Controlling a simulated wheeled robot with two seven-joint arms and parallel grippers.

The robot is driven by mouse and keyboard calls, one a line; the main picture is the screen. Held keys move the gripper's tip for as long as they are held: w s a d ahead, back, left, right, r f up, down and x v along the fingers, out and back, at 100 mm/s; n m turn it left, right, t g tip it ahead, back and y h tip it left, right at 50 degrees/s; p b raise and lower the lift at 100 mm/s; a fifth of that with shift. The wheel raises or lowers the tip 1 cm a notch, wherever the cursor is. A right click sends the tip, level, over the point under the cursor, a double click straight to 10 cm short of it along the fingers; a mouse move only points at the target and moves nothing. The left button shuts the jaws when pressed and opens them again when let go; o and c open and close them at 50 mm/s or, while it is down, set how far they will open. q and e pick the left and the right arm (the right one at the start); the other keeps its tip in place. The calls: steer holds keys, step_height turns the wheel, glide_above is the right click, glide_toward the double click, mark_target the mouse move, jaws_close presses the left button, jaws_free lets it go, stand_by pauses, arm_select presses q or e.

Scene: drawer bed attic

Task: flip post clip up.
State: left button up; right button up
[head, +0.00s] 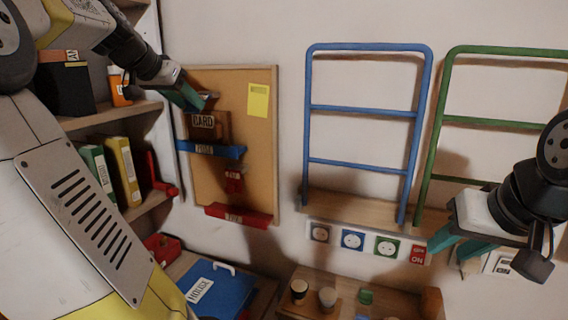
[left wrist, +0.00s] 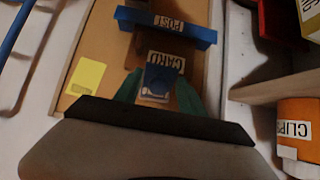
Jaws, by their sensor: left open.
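The blue post clip (head: 225,151), a bar labelled POST, lies across the corkboard (head: 262,150) below a brown piece labelled CARD (head: 222,124). In the left wrist view the post clip (left wrist: 190,29) appears beyond the CARD label, with its lettering inverted. My left gripper (head: 192,97) is at the upper left of the board, above the post clip. Its teal fingers (left wrist: 158,95) are apart, with the CARD label and a bluish piece showing between them. Whether they touch anything is unclear. My right gripper (head: 460,247) is far right, fingers apart and empty.
Shelves with books (head: 123,170) stand left. Blue (head: 365,109) and green (head: 480,121) rail frames are right.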

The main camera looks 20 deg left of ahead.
arm_select(q)
steer(key=f+t, duration=0.1)
steer(key=t, duration=0.2)
steer(key=f+t, duration=0.1)
steer(key=shift+w+d+f+t, duration=0.15)
steer(key=shift+w+f+t, duration=0.15)
steer(key=shift+f+t, duration=0.1)
steer(key=shift+w+f+t+h, duration=0.2)
steer(key=shift+w+f+t, duration=0.15)
steer(key=shift+t, duration=0.45)
steer(key=shift+w+f+t+h, duration=0.2)
steer(key=shift+f+t, duration=0.15)
steer(key=shift+t, duration=0.45)
steer(key=shift+s, duration=0.25)
steer(key=s+a, duration=0.1)
steer(key=s, duration=0.6)
steer(key=s+d+r+m+g+h, duration=0.2)
steer(key=s+d+g+h, duration=0.1)
steer(key=d, duration=1.2)
steer(key=s+d+f+g, duration=0.2)
steer(key=d+f, duration=0.1)
steer(key=d, duration=0.3)
steer(key=s+d+f+g, duration=0.2)
steer(key=d+f, duration=0.2)
steer(key=d, duration=0.1)
steer(key=shift+d+n+g, duration=0.3)
steer(key=shift+d, duration=0.1)
